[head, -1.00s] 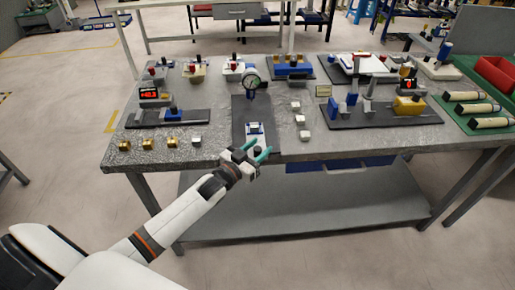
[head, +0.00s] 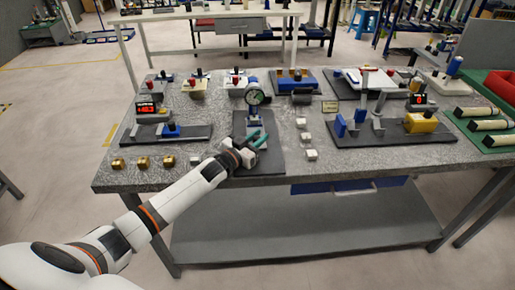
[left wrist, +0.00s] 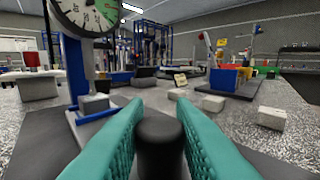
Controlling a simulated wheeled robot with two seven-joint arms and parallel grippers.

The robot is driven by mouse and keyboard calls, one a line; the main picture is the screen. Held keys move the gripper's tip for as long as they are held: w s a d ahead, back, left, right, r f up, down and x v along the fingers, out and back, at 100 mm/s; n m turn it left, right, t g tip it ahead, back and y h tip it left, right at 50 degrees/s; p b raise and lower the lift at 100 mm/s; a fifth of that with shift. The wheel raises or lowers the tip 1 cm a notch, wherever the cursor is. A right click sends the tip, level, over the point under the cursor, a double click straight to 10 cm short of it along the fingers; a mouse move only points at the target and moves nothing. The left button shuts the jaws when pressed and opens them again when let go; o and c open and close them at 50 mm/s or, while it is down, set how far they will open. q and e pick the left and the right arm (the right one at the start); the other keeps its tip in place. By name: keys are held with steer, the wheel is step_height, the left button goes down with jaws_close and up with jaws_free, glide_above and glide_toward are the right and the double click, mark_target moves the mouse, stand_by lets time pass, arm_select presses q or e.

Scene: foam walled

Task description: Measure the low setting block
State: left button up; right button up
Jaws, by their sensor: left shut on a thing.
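My left gripper (head: 255,140) is shut on a black knob (left wrist: 159,145), which stands upright between the teal fingers in the left wrist view. The dial gauge (head: 254,97) stands on a dark base plate (head: 263,162) just beyond the gripper. In the left wrist view the dial (left wrist: 87,15) is cut off by the top edge. A small grey block (left wrist: 95,102) sits on a blue-edged part below the dial; I cannot tell whether it is the low setting block. The gripper hides what lies under the knob. My right gripper is not in view.
Several silver blocks, one of them near the front (head: 311,155), lie right of the gauge. Several brass blocks (head: 143,163) line the front left edge. Fixtures with red displays stand left (head: 146,109) and right (head: 418,99).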

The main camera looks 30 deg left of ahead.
arm_select(q)
steer(key=shift+a+r, duration=0.1)
steer(key=shift+a, duration=0.1)
steer(key=shift+w+r, duration=0.1)
steer(key=o, duration=0.8)
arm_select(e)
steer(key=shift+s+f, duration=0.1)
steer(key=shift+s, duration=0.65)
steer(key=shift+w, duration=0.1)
arm_select(q)
steer(key=shift+s+f, duration=0.25)
steer(key=shift+s, duration=0.4)
steer(key=b+v, duration=0.1)
steer(key=v, duration=1)
steer(key=shift+w+r, duration=0.1)
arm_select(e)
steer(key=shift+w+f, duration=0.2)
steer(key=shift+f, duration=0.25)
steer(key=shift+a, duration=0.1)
